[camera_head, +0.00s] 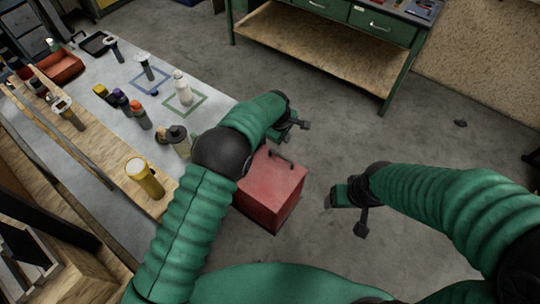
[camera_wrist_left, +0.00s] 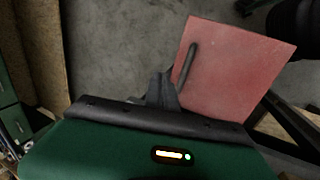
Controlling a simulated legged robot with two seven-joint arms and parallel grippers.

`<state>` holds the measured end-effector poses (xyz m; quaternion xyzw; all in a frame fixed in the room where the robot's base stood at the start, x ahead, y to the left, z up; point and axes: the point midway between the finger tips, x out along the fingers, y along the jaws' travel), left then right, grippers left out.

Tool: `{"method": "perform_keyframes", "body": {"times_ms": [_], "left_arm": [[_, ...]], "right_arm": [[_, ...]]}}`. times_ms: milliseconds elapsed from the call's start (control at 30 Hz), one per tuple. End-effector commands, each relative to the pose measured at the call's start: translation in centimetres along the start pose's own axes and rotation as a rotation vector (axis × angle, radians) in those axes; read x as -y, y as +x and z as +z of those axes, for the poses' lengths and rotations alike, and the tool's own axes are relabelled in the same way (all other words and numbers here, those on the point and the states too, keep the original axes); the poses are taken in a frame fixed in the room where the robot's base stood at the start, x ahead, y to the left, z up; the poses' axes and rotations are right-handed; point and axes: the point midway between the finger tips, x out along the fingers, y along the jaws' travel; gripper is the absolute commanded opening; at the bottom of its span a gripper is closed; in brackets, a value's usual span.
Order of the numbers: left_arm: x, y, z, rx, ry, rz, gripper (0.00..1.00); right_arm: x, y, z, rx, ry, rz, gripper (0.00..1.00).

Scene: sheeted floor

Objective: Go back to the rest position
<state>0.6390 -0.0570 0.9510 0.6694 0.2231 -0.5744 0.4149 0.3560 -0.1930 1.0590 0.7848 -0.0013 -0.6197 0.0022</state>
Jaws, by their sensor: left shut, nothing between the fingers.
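My left gripper (camera_head: 298,123) is shut and empty, held above the floor beyond the red box (camera_head: 270,190) in the head view. In the left wrist view its fingers (camera_wrist_left: 161,90) are together, and the red box (camera_wrist_left: 232,70) with its dark handle shows beside and below them. No contact with the box is clear. My right gripper (camera_head: 346,212) hangs over bare floor to the right of the box. It holds nothing that I can see, and its finger gap is unclear.
A long workbench (camera_head: 110,130) at left carries bottles, a yellow can (camera_head: 145,178), a red tray (camera_head: 62,68) and blue and green marked squares. A green bench (camera_head: 318,55) with drawers stands at the back. The grey floor between and to the right is mostly clear.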

Motion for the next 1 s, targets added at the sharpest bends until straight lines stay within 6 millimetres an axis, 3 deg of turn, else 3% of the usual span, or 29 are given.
{"method": "perform_keyframes", "body": {"times_ms": [33, 300, 533, 633, 767, 900, 1000], "left_arm": [[-0.6, -0.6, 0.2, 0.003, 0.004, 0.005, 0.0], [-2.9, -6.0, -0.5, 0.009, 0.0, 0.005, 0.0], [-3.5, -6.8, -0.2, 0.005, 0.002, 0.001, 0.0], [-2.5, -7.6, -1.2, -0.004, 0.029, -0.005, 0.0], [2.3, -10.6, -5.0, -0.036, 0.153, -0.023, 0.0], [11.5, -14.7, -8.0, -0.066, 0.382, -0.058, 0.0], [19.0, -17.1, -8.2, -0.077, 0.564, -0.09, 0.0]], "right_arm": [[0.0, 1.2, 0.5, 0.005, 0.001, 0.0, 0.7], [0.0, 2.0, 0.7, 0.006, 0.001, 0.0, 0.7], [0.0, 1.9, 0.6, 0.005, 0.0, 0.0, 0.7], [0.0, 1.9, 0.6, 0.005, 0.0, 0.0, 0.7], [0.0, 1.9, 0.6, 0.005, 0.001, 0.0, 0.7], [0.0, 1.9, 0.7, 0.005, 0.001, 0.0, 0.7], [0.0, 1.9, 0.7, 0.005, 0.001, 0.0, 0.7]]}}
